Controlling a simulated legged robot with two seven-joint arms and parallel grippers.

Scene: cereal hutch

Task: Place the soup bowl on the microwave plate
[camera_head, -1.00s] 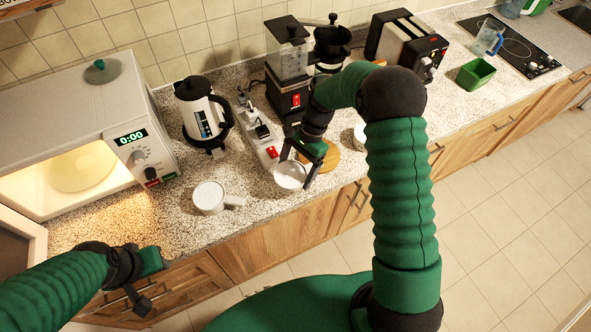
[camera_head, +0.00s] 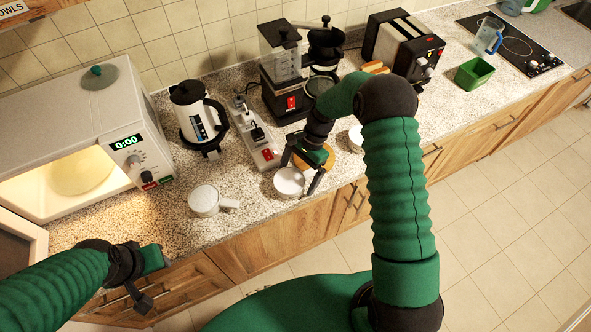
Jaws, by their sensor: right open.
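The soup bowl, seemingly the small white bowl (camera_head: 289,181), is near the counter's front edge. My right gripper (camera_head: 300,174) is open, with one finger at the bowl's back left and the other at its right. I cannot tell whether the fingers touch it. The microwave (camera_head: 70,120) stands at the left with its door open and its inside lit. The pale round microwave plate (camera_head: 83,173) lies inside, partly hidden by the housing, with nothing visible on it. My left gripper (camera_head: 152,280) is open and empty in front of the counter, below the microwave.
A white mug (camera_head: 204,199) stands between the microwave and the bowl. Behind are a kettle (camera_head: 197,115), a power strip (camera_head: 257,137) and a coffee grinder (camera_head: 283,75). A round wooden board (camera_head: 318,160) and another white bowl (camera_head: 356,134) lie to the right.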

